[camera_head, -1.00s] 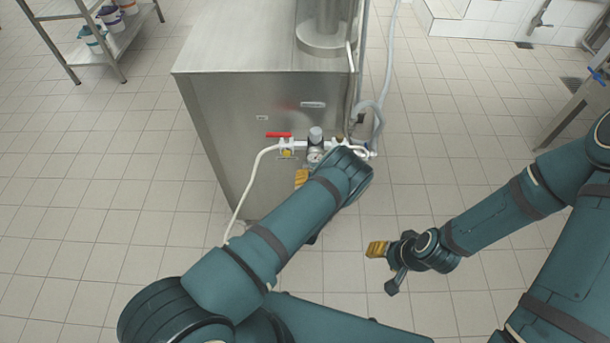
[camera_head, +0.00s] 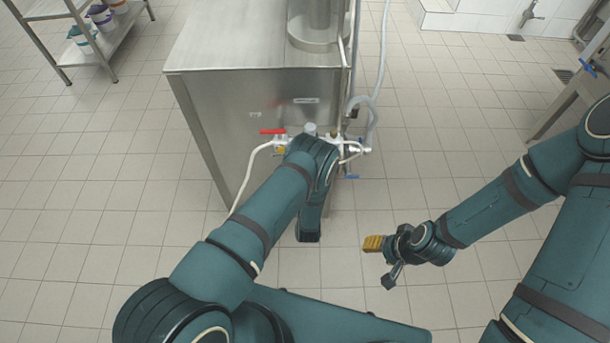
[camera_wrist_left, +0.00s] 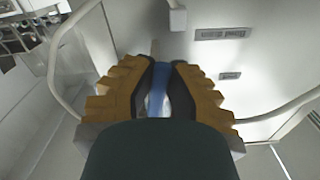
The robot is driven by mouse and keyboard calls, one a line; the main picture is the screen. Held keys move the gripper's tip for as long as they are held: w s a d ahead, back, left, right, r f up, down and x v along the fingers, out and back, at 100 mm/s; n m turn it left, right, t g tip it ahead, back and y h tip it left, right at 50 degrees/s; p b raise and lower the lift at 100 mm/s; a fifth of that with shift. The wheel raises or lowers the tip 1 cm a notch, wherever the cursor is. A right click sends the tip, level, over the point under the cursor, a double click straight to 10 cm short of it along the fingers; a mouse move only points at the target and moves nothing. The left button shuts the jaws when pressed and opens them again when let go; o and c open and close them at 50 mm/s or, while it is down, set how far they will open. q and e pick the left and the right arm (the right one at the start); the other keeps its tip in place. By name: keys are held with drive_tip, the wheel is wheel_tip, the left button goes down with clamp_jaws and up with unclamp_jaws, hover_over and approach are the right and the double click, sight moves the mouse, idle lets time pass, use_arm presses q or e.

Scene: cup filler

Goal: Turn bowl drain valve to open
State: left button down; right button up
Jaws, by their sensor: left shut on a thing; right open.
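My left gripper (camera_wrist_left: 161,70) has its yellow stepped fingers shut on a blue handle (camera_wrist_left: 158,92) in the left wrist view. In the head view my left wrist covers this gripper and the middle of the valve row, so the handle's angle is hard to tell. A red lever handle (camera_head: 273,131) lies level at the left end of the row. Another small blue handle (camera_head: 351,177) shows low at the right of my wrist. My right gripper (camera_head: 378,262) is open and empty, above the floor and apart from the machine.
The valves sit on a steel cabinet (camera_head: 225,130). A white hose (camera_head: 247,180) runs down at its left, and grey hoses (camera_head: 373,110) rise at its right. A shelf rack (camera_head: 100,42) stands at the upper left. The tiled floor around is clear.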

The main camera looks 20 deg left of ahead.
use_arm(q)
drive_tip(key=shift+w+d+n, duration=0.15)
drive_tip(key=shift+d+n, duration=0.15)
drive_tip(key=shift+n, duration=0.9)
drive_tip(key=c, duration=1)
unclamp_jaws()
drive_tip(key=shift+d, duration=0.1)
drive_tip(key=shift+o, duration=0.2)
drive_tip(key=v, duration=1.2)
